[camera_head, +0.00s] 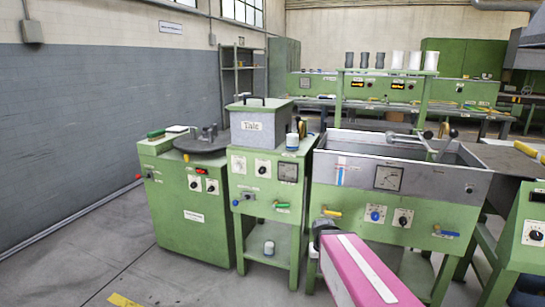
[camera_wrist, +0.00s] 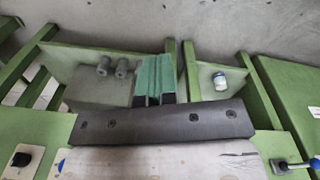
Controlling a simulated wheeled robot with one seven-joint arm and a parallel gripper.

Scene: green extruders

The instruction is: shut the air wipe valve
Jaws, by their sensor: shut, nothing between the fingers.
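No label reading "air wipe" is legible, so I cannot tell which handle is that valve. On the grey trough's green front are a yellow lever (camera_head: 331,212) at the left and a blue lever (camera_head: 445,233) at the right. A green lever (camera_head: 281,205) is on the talc unit to the left. The levers look about level. In the wrist view a blue-tipped lever (camera_wrist: 298,164) shows at the lower right. My gripper (camera_wrist: 155,58) is shut and empty, its two fingers together. In the head view my pink arm ends low in front of the trough's left side, apart from the levers.
The trough (camera_head: 470,186) has a gauge and knobs on its front. The talc box (camera_head: 259,124) and a round-topped machine (camera_head: 185,205) stand to the left. A white bottle (camera_wrist: 220,80) and grey cylinders (camera_wrist: 121,69) sit below in the wrist view. Floor is free at the front left.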

